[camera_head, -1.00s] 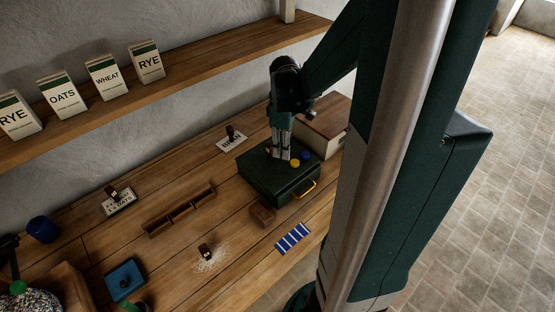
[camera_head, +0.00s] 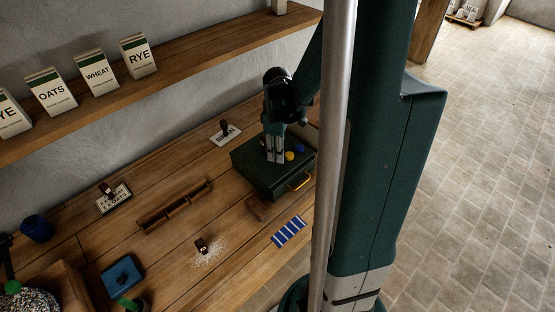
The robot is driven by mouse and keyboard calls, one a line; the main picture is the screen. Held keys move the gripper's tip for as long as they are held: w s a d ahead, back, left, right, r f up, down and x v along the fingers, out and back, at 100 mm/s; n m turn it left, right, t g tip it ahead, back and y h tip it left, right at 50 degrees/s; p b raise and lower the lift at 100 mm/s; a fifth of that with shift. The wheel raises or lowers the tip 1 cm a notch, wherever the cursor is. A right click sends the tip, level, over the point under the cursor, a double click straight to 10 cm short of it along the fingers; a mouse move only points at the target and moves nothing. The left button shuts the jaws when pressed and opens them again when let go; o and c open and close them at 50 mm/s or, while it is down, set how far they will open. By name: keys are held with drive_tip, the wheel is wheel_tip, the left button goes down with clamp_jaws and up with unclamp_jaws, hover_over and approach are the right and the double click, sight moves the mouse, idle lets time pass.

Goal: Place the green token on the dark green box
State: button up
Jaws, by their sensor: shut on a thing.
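The dark green box (camera_head: 262,178) stands on the wooden bench, with a yellow handle on its front. My gripper (camera_head: 275,160) points down over the middle of its lid, its fingertips at or just above the lid. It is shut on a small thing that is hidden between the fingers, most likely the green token. I see no green token elsewhere. A yellow token (camera_head: 289,156) and a blue token (camera_head: 300,149) lie on the lid just right of the fingers. I cannot tell whether the held thing touches the lid.
A wooden rack (camera_head: 175,206), a blue striped card (camera_head: 289,232), a small brown block (camera_head: 257,207) and a stamp (camera_head: 202,246) lie around the box. A blue lidded box (camera_head: 122,277) is at the front left. A shelf (camera_head: 190,65) with labelled packets runs above.

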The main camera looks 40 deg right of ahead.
sight(277, 165)
drive_tip(key=shift+f, duration=2.05)
drive_tip(key=shift+f+b, duration=0.2)
drive_tip(key=shift+b, duration=0.1)
drive_tip(key=o, duration=0.7)
drive_tip(key=shift+c, duration=0.2)
drive_tip(key=shift+r, duration=0.2)
drive_tip(key=shift+r+p, duration=0.55)
drive_tip(key=shift+r, duration=5.45)
